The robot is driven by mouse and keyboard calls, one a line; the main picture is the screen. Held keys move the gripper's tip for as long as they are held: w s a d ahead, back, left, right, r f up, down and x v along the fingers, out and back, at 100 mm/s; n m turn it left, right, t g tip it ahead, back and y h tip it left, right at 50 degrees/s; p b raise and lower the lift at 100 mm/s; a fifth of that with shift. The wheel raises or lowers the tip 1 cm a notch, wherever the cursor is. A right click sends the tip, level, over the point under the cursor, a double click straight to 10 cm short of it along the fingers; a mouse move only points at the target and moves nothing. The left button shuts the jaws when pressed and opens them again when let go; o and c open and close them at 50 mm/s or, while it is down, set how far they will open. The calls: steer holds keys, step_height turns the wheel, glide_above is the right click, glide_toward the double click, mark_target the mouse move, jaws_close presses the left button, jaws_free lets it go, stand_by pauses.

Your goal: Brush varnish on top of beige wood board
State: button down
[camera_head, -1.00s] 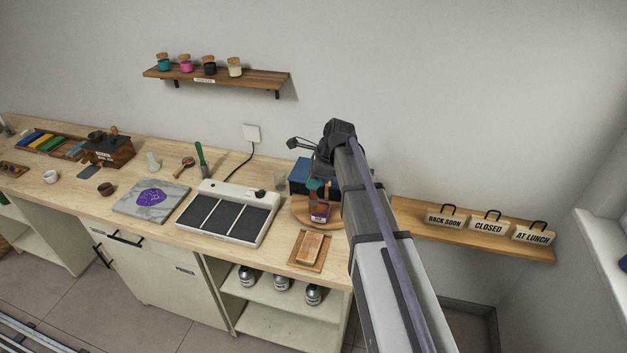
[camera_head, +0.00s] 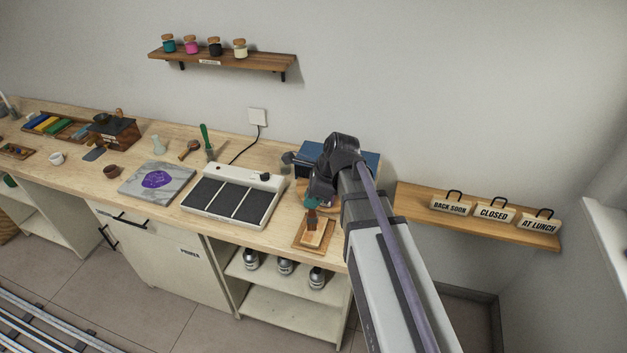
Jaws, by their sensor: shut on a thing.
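My gripper (camera_head: 314,197) is shut on a brush (camera_head: 311,217) with a teal-looking handle and a brown lower end. The brush points down over the beige wood board (camera_head: 316,239), which lies on a brown wooden tray (camera_head: 299,246) at the bench's front right. The brush tip is at the board's far part; I cannot tell whether it touches. The varnish jar is hidden behind my gripper and arm.
A white device with dark panels (camera_head: 231,199) stands just left of the tray. A blue box (camera_head: 369,160) is behind my arm. A wall shelf with signs (camera_head: 491,211) is at right. Several silver bottles (camera_head: 285,267) stand on the shelf below.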

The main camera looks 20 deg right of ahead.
mark_target(313, 215)
steer(key=shift+w+f, duration=0.1)
steer(key=shift+f, duration=0.1)
step_height(313, 215, down, 7)
steer(key=b, duration=0.7)
steer(key=shift+f+b, duration=0.1)
steer(key=shift+b, duration=0.2)
steer(key=shift+w+d, duration=3.55)
steer(key=shift+w, duration=1.6)
steer(key=shift+s+a, duration=1.15)
steer(key=shift+s, duration=0.55)
steer(key=shift+s+a, duration=1.15)
steer(key=shift+s, duration=0.6)
steer(key=shift+s+a, duration=1.15)
steer(key=shift+s, duration=0.55)
step_height(313, 215, up, 8)
steer(key=p, duration=0.7)
steer(key=shift+f+p, duration=0.15)
steer(key=shift+p, duration=0.25)
steer(key=shift+f, duration=0.1)
